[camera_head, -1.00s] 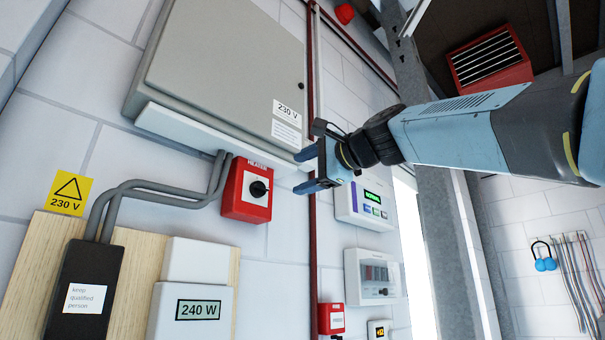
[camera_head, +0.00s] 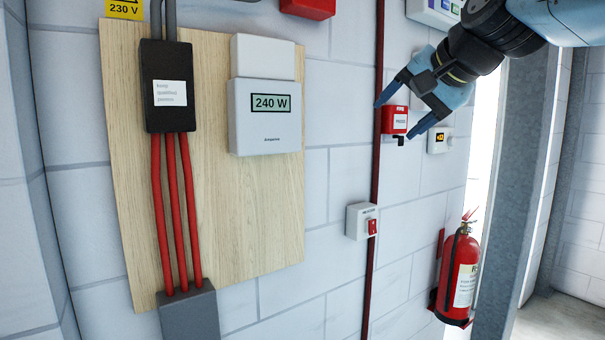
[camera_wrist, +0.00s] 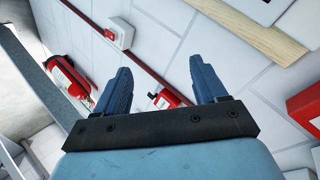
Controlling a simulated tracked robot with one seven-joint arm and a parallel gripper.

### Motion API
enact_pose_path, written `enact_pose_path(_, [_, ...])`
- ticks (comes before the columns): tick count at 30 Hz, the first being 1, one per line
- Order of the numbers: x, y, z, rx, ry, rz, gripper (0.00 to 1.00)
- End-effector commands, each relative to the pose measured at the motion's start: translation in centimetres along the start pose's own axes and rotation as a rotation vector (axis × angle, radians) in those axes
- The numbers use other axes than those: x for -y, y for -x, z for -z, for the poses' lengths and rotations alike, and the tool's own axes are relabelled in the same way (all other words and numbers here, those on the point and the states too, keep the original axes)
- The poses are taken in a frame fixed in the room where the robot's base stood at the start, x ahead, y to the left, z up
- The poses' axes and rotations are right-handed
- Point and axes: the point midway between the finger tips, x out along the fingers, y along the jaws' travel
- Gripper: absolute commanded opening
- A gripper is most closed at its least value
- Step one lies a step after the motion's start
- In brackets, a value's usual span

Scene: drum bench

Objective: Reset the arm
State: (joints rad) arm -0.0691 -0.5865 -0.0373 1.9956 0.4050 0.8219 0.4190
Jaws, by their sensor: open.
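My gripper (camera_head: 391,119) is at the upper right of the head view, on the end of my blue arm. Its two blue fingers are spread apart and point down and left, with nothing between them. They show in front of the wall, near a small red box (camera_head: 395,121) in the picture. In the wrist view my gripper (camera_wrist: 165,80) also shows its two fingers apart, and a red box (camera_wrist: 165,99) shows in the gap beyond them. I cannot tell how far the fingers are from the wall.
A wooden board (camera_head: 130,220) carries a black box (camera_head: 166,95), red cables and a meter (camera_head: 265,115) reading 240 W. A white switch box (camera_head: 357,222) with a red switch is on the wall. A fire extinguisher (camera_head: 461,275) hangs beside a steel post (camera_head: 515,190).

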Motion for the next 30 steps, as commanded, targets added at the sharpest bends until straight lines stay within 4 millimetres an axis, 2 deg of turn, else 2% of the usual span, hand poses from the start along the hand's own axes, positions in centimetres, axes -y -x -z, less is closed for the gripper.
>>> enact_pose_path(1, [-2.6,-0.7,-1.7,0.021,0.055,-0.056,0.71])
enact_pose_path(3, [-6.2,-1.6,-4.0,0.053,0.143,-0.132,0.71])
enact_pose_path(9, [-15.9,-3.2,-10.7,0.176,0.386,-0.327,0.71])
enact_pose_path(12, [-19.6,-3.4,-13.3,0.237,0.484,-0.396,0.71])
enact_pose_path(15, [-22.3,-3.4,-15.2,0.284,0.552,-0.441,0.71])
enact_pose_path(20, [-24.1,-3.4,-16.5,0.318,0.601,-0.473,0.71])
enact_pose_path(30, [-24.2,-3.4,-16.5,0.32,0.603,-0.473,0.71])
